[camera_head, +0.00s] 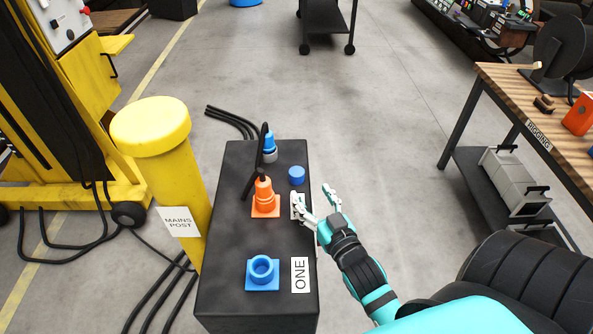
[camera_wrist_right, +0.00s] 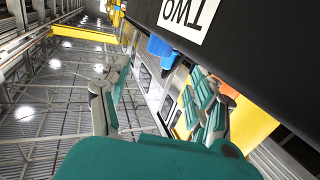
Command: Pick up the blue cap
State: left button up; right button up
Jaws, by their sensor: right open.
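The blue cap (camera_head: 296,174) is a short round piece on top of the black box (camera_head: 230,240), near its right edge. My right gripper (camera_head: 314,196) is open at the box's right edge, just nearer to me than the cap. Its fingers are apart, and I see nothing between them; the cap looks clear of them. In the right wrist view my open gripper (camera_wrist_right: 158,78) points toward the box side, with a blue part (camera_wrist_right: 160,48) beyond the fingers; I cannot tell if that is the cap. My left gripper is not in view.
An orange plug (camera_head: 263,192) with a black cable stands left of the gripper. A blue socket (camera_head: 262,268) is nearer, a blue plug (camera_head: 269,142) farther back. A yellow post (camera_head: 168,150) stands left. A workbench (camera_head: 510,85) is at right. Floor between is clear.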

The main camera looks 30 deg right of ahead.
aim_at(300, 176)
jog(key=w, duration=0.2)
jog(key=shift+w+d, duration=0.2)
jog(key=shift+w, duration=0.2)
jog(key=shift+w+p, duration=0.25)
jog(key=shift+p, duration=0.15)
jog(key=w, duration=0.2)
jog(key=w+d+p, duration=0.1)
jog(key=shift+w+f, duration=0.15)
jog(key=shift+w, duration=0.2)
jog(key=shift+w+f, duration=0.15)
jog(key=shift+w, duration=0.3)
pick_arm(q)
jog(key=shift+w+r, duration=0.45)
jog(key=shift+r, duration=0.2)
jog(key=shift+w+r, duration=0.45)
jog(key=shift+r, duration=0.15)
pick_arm(e)
jog(key=shift+s, duration=0.1)
jog(key=c, duration=0.9)
